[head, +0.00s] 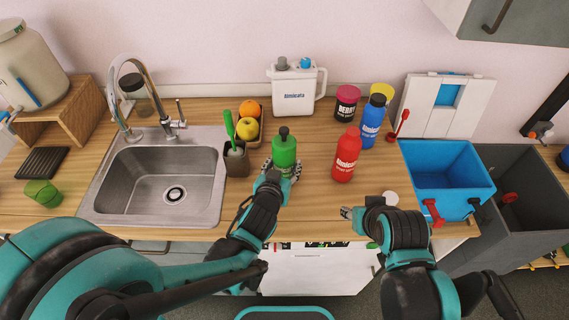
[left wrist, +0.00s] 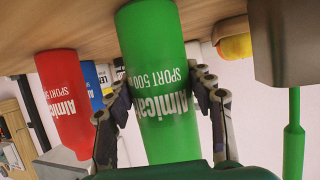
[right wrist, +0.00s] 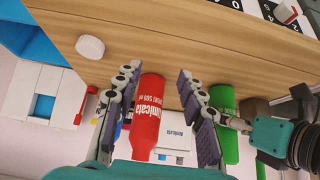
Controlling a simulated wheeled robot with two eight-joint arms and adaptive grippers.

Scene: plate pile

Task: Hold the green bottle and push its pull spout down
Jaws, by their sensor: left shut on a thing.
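The green bottle (head: 284,152) stands upright on the wooden counter, right of the sink, with its dark pull spout (head: 284,131) on top. My left gripper (head: 282,172) is shut on the bottle's body; the left wrist view shows a finger on each side of the green bottle (left wrist: 165,85). The spout is hidden in that view. My right gripper (head: 350,213) is open and empty near the counter's front edge, right of the bottle and lower than its spout. In the right wrist view the green bottle (right wrist: 224,122) shows beyond the right-hand finger.
A red bottle (head: 346,155) and a blue bottle (head: 373,121) stand right of the green one. A dark utensil holder (head: 237,164) stands close on its left, beside a fruit box. A white round piece (head: 390,198) lies near my right gripper. A blue bin (head: 447,168) is further right.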

